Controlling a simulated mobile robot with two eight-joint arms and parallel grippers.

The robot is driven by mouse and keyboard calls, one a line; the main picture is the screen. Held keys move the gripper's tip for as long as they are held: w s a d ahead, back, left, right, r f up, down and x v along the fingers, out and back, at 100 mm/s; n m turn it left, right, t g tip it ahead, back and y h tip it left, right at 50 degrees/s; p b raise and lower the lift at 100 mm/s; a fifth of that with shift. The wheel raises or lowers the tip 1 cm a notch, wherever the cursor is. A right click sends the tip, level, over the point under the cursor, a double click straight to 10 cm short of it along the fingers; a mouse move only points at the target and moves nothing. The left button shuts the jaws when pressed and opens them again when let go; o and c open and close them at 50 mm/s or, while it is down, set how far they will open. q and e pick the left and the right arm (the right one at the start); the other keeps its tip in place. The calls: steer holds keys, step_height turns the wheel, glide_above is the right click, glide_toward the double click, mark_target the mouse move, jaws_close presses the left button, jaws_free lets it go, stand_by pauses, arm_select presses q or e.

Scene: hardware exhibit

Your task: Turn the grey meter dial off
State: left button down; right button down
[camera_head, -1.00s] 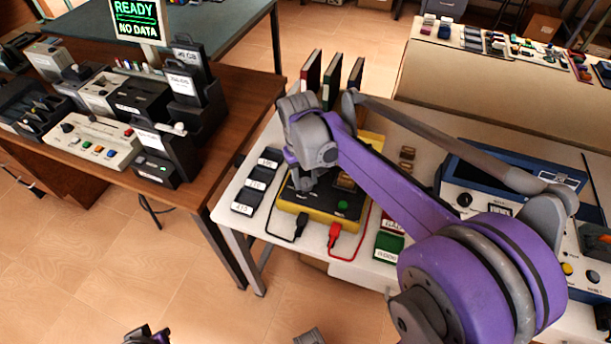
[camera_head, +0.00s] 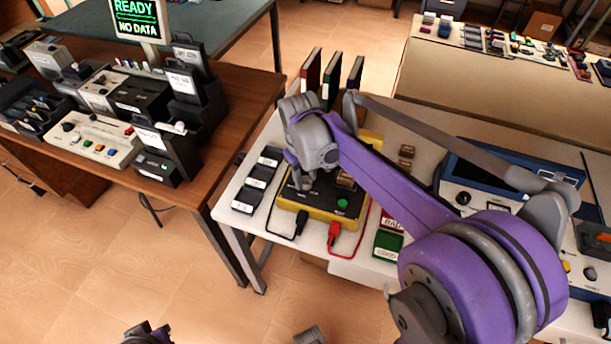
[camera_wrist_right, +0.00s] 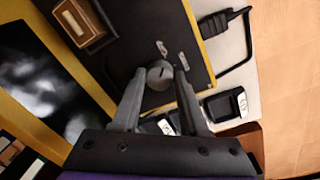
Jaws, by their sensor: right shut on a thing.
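The yellow meter (camera_head: 318,214) with a black face lies on the white table. Its grey dial (camera_wrist_right: 160,74) shows in the right wrist view as a round knob with a dark line across its top; in the head view my gripper covers it. My right gripper (camera_head: 301,184) reaches down onto the meter's face. In the right wrist view its two fingers (camera_wrist_right: 160,82) are on either side of the dial, shut on it. White marks are on the face beside the dial. My left gripper (camera_head: 148,334) shows only in part at the bottom edge, and its jaws cannot be made out.
Black and red leads (camera_head: 334,230) plug into the meter's front edge. Several black labelled blocks (camera_head: 256,178) stand left of it. Red and green boxes (camera_head: 388,243) lie to its right. Upright binders (camera_head: 331,80) stand behind. A blue-framed instrument (camera_head: 480,195) is further right.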

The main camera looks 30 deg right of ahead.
mark_target(303, 182)
steer(key=shift+c, duration=2.2)
jaws_free()
steer(key=shift+r, duration=0.1)
step_height(303, 182, up, 11)
steer(key=p, duration=0.1)
steer(key=shift+a+f, duration=0.2)
steer(key=shift+a, duration=0.15)
